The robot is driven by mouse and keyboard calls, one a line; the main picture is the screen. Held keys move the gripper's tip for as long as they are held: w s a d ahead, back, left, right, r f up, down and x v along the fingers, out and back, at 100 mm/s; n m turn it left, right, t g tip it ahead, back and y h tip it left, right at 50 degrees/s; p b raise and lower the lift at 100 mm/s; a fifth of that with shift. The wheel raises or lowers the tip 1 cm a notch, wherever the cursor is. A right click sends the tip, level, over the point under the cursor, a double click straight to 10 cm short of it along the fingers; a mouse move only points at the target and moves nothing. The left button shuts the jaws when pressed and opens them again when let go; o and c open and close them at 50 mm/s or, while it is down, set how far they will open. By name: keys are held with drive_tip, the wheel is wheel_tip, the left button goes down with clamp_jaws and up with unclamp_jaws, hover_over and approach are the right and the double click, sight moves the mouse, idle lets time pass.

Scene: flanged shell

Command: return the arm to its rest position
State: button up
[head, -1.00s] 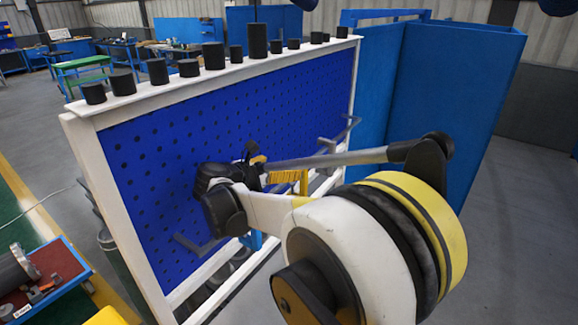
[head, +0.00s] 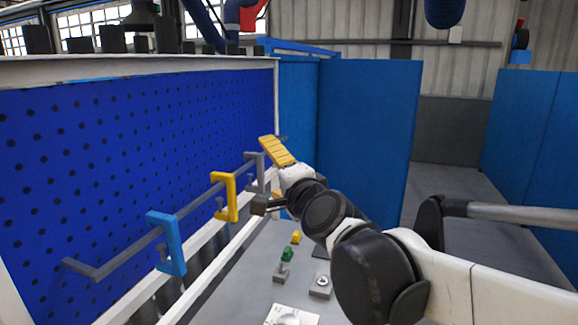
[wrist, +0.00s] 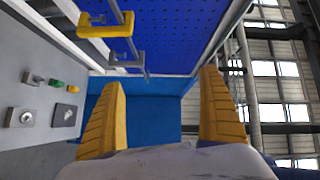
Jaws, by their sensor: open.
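My gripper (wrist: 163,115) shows in the wrist view as two yellow ribbed fingers spread wide apart, with nothing between them. In the head view one yellow finger of my gripper (head: 276,151) stands out right of the pegboard, in front of the blue partition. My white and black arm reaches in from the lower right. The gripper touches nothing that I can see.
The blue pegboard (head: 130,150) carries a grey rail with a blue clamp (head: 168,243), a yellow clamp (head: 226,197) and a grey clamp (head: 255,170). A grey table (head: 250,262) with small parts lies below. A blue partition (head: 368,120) stands behind.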

drive_tip(key=s+d+f+n+g+h+b, duration=0.2)
drive_tip(key=s+d+f, duration=0.5)
drive_tip(key=f, duration=0.5)
drive_tip(key=s+d+f+n+g+h+b, duration=0.2)
drive_tip(key=s+d+f+n+g+b, duration=0.2)
drive_tip(key=s+d+f, duration=0.4)
drive_tip(key=s+d+f+n+g+h+b, duration=0.2)
drive_tip(key=s+d+f, duration=0.5)
drive_tip(key=f, duration=1)
drive_tip(key=s+n+g+b, duration=0.1)
drive_tip(key=s+n+b, duration=0.1)
drive_tip(key=s+n, duration=0.1)
drive_tip(key=shift+d+h+b, duration=0.2)
drive_tip(key=shift+h+b, duration=0.1)
drive_tip(key=shift+h, duration=0.1)
